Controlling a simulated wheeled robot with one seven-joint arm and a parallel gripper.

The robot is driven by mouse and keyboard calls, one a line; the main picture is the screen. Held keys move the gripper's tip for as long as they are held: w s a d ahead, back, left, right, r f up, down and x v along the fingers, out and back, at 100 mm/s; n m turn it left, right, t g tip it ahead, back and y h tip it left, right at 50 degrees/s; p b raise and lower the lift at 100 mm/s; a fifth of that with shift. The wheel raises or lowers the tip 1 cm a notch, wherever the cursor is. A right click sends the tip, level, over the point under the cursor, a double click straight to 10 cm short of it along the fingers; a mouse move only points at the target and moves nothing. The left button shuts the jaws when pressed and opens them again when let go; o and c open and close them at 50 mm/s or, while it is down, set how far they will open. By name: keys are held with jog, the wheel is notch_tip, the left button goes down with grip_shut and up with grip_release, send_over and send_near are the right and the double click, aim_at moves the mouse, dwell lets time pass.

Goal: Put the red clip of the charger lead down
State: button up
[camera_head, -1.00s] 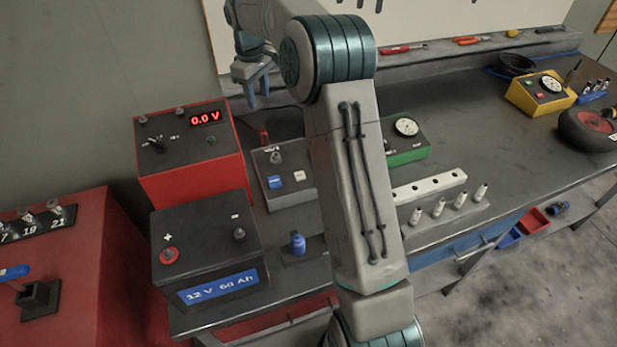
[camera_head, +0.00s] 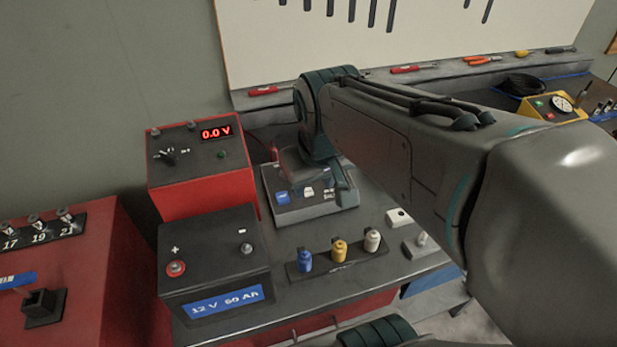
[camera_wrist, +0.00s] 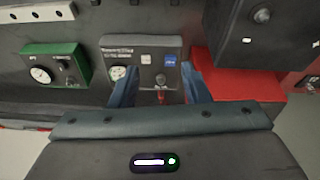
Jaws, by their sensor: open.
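The small red clip (camera_head: 274,152) stands behind the grey box with blue and white buttons (camera_head: 318,208), next to the red charger (camera_head: 203,190). In the wrist view the clip (camera_wrist: 161,97) shows between the fingers, near the far post of the grey box (camera_wrist: 125,52). My gripper (camera_wrist: 160,92) is open, its blue fingers apart on either side of the clip in the picture. I cannot tell whether a finger touches it. In the head view my gripper (camera_head: 325,178) is low over the grey box and partly hidden by my arm. The lead is hard to make out.
A black battery (camera_head: 213,250) stands at the front left of the bench. A green gauge box (camera_wrist: 58,65) shows in the wrist view. A tool board rises behind.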

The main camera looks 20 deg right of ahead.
jog(key=shift+m, duration=0.6)
jog(key=s, duration=0.1)
jog(key=s+f, duration=0.1)
jog(key=s, duration=0.1)
jog(key=s+f, duration=0.1)
jog(key=shift+s+f, duration=0.25)
jog(key=shift+s, duration=0.1)
jog(key=shift+f+b, duration=0.3)
jog(key=shift+f, duration=0.1)
